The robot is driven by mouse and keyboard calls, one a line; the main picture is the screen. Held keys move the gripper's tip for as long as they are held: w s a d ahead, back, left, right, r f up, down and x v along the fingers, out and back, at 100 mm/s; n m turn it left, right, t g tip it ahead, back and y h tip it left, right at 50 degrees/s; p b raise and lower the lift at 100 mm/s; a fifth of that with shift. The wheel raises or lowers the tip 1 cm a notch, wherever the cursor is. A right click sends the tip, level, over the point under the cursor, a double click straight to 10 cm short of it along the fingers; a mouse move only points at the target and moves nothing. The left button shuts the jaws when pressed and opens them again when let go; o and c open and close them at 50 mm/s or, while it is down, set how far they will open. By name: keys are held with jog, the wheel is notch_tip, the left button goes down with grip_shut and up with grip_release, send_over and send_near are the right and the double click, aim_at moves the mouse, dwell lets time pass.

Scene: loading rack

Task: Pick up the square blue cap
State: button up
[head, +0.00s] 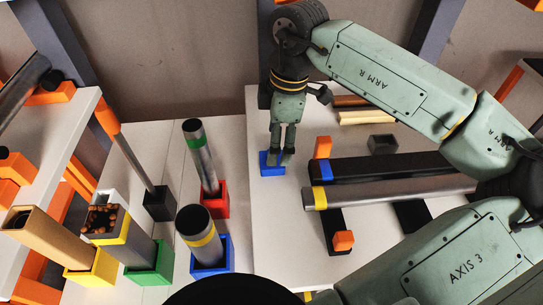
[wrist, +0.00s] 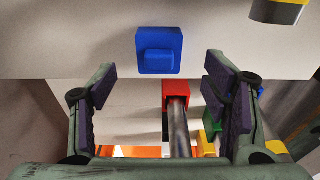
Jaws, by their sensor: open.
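The square blue cap (head: 269,170) lies on the light table near its left edge, partly hidden by my gripper (head: 281,157) in the head view. In the wrist view the blue cap (wrist: 158,63) shows whole, a square plate with a smaller raised block on it. My gripper (wrist: 160,86) is open there, its two dark-padded fingers wide apart and empty. The cap appears ahead of the fingertips, roughly centred between them. In the head view the fingers point down over the cap; I cannot tell the exact gap.
Right of the cap, a silver tube (head: 400,191) with a yellow band lies on a black rack (head: 400,165) with orange end blocks. To the left, several tubes stand in coloured holders, including a red holder (head: 214,206) and blue holder (head: 212,262).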

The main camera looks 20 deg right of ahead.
jog(key=shift+w+a+f+p, duration=0.15)
jog(key=shift+f+p, duration=0.15)
jog(key=shift+f, duration=0.6)
jog(key=shift+a+f+p, duration=0.2)
jog(key=shift+f+p, duration=0.05)
jog(key=shift+f, duration=0.6)
jog(key=shift+w+a+f+p, duration=0.15)
jog(key=shift+f+p, duration=0.15)
jog(key=shift+f, duration=0.6)
jog(key=shift+s, duration=0.1)
jog(key=shift+c, duration=0.6)
jog(key=c, duration=0.7)
jog(key=shift+c, duration=0.4)
jog(key=shift+r, duration=0.45)
jog(key=shift+s+r+b, duration=0.25)
jog(key=shift+r+b, duration=0.6)
jog(key=shift+r, duration=0.4)
jog(key=s+a+b, duration=0.1)
jog(key=s, duration=0.4)
jog(key=s+a+b, duration=0.2)
jog(key=s, duration=0.3)
jog(key=s+a+b, duration=0.1)
jog(key=s+b, duration=0.1)
jog(key=s, duration=0.4)
jog(key=shift+a+f, duration=0.1)
jog(key=shift+a, duration=0.2)
jog(key=shift+s+a+r, duration=0.15)
jog(key=shift+s+r, duration=0.05)
jog(key=shift+s, duration=0.2)
